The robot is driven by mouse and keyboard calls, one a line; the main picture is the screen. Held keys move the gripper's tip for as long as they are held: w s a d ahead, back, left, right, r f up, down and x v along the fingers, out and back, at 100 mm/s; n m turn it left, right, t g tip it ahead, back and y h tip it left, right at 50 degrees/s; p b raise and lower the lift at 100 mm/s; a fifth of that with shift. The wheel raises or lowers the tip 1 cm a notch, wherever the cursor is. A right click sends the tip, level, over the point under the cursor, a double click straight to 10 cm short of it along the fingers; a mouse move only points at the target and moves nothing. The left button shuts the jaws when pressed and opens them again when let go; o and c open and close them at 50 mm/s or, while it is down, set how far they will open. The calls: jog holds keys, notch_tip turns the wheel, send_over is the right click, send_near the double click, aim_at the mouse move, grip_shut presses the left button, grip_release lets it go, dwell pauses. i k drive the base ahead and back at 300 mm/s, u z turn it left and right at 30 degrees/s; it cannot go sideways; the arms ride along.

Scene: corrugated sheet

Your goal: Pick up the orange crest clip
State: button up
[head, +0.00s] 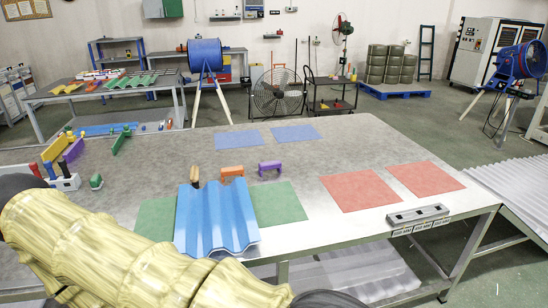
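The orange crest clip (232,171) lies on the grey work table (340,140), just behind the blue corrugated sheet (215,220). It looks like a short bar with downturned ends. A purple clip (270,166) of similar shape sits to its right, with a small gap between them. A small brown and dark piece (195,176) stands to its left, at the sheet's back edge. My yellow-sleeved arm crosses the lower left of the head view. My gripper is not clearly visible; only a dark part of my arm shows at the bottom edge.
Green mats (280,203) lie under and beside the sheet. Red mats (360,190) lie to the right and blue mats (295,133) at the back. A metal block (418,214) sits at the front right edge. Colored tools and a white holder (65,183) stand at left.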

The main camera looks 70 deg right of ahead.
aim_at(233, 170)
jog(key=z, duration=1.4)
